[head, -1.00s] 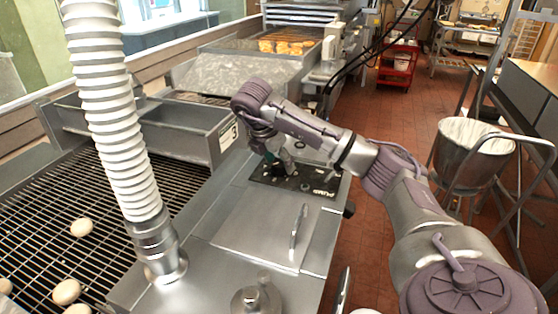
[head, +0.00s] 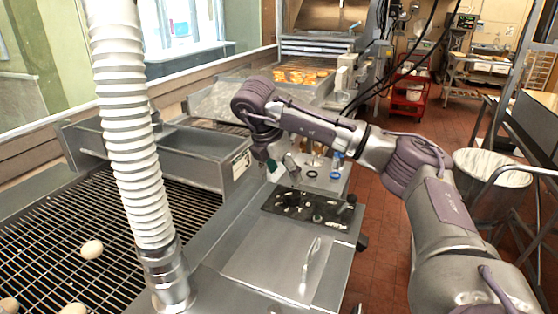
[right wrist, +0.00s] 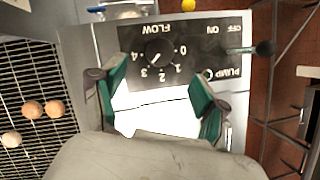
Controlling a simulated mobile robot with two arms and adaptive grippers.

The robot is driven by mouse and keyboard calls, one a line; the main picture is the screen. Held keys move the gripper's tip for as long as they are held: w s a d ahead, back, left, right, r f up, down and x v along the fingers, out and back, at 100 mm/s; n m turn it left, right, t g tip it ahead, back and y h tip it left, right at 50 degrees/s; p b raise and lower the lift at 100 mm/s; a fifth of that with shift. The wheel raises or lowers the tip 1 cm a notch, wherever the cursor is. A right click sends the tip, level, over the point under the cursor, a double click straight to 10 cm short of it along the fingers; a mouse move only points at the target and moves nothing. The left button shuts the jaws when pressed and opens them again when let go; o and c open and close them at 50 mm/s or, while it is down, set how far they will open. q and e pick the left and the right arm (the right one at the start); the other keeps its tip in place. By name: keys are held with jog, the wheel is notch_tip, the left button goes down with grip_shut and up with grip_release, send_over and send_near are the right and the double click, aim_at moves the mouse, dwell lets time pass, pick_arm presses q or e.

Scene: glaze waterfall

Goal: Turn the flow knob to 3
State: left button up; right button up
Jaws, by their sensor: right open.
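The black control panel (head: 283,204) lies on top of the steel machine in the head view. In the right wrist view it is upside down, with FLOW and PUMP labels and OFF and ON marks. The flow knob (right wrist: 156,57) is a dark disc with a white pointer line, ringed by numerals 0 to 4. The line slants to the lower left, but I cannot tell the exact setting. My right gripper (right wrist: 155,103) is open and empty, its green-padded fingers apart on either side below the knob. In the head view the right gripper (head: 280,168) hangs clear of the panel. My left gripper is not visible.
A white ribbed hose (head: 135,130) stands at the left beside the wire conveyor (head: 50,250) with round dough pieces. A steel lid with a handle (head: 308,262) lies in front of the panel. A metal bowl (head: 490,185) stands right.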

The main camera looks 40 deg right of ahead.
jog(key=shift+v, duration=2)
